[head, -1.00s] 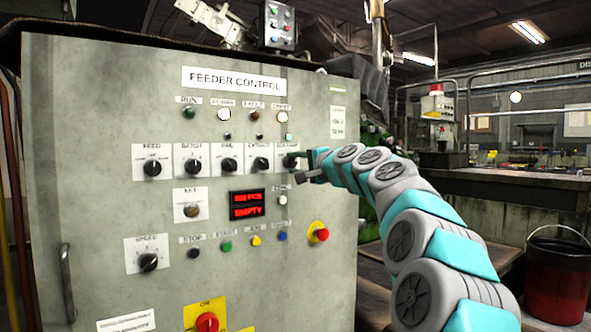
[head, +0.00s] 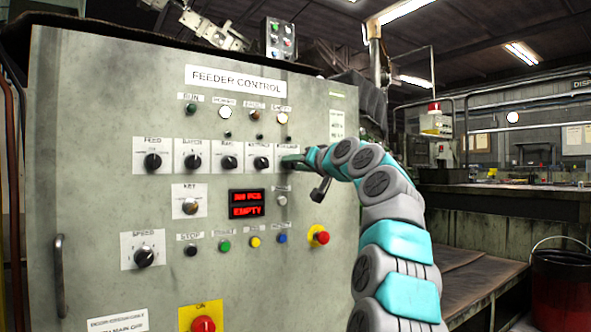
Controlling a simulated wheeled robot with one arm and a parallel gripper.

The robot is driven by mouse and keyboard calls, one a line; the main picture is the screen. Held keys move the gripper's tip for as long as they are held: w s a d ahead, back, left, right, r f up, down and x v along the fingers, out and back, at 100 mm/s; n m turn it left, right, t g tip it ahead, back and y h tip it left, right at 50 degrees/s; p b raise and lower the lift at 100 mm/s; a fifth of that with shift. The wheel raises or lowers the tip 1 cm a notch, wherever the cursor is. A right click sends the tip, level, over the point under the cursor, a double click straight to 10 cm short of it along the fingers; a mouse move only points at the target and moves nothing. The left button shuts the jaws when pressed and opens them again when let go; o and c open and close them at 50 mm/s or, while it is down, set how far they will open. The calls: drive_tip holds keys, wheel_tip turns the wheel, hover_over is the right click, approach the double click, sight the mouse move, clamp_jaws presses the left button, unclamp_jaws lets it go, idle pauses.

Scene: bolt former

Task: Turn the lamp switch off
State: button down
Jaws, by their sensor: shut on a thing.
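The lamp switch is the rightmost dial of the row on the grey feeder control panel (head: 110,110). Its white label plate (head: 288,145) shows in the head view, but its print is too blurred to read surely. My gripper (head: 294,162) is at this dial, coming from the right, and is shut on its knob. The fingers cover the knob, so its angle is hidden. A dark part of my gripper sticks out below and to the right, apart from the plate.
Several other dials, such as the feed dial (head: 152,161), sit left in the same row. Below are a red display (head: 247,204), coloured buttons and a red emergency button (head: 318,236). A red bucket (head: 562,290) stands at right.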

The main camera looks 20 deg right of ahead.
drive_tip(key=shift+n, duration=2.9)
drive_tip(key=shift+c, duration=2.3)
unclamp_jaws()
drive_tip(key=b+v, duration=0.1)
drive_tip(key=v, duration=0.6)
drive_tip(key=shift+s+b, duration=0.3)
drive_tip(key=shift+b, duration=0.05)
drive_tip(key=shift+d, duration=0.1)
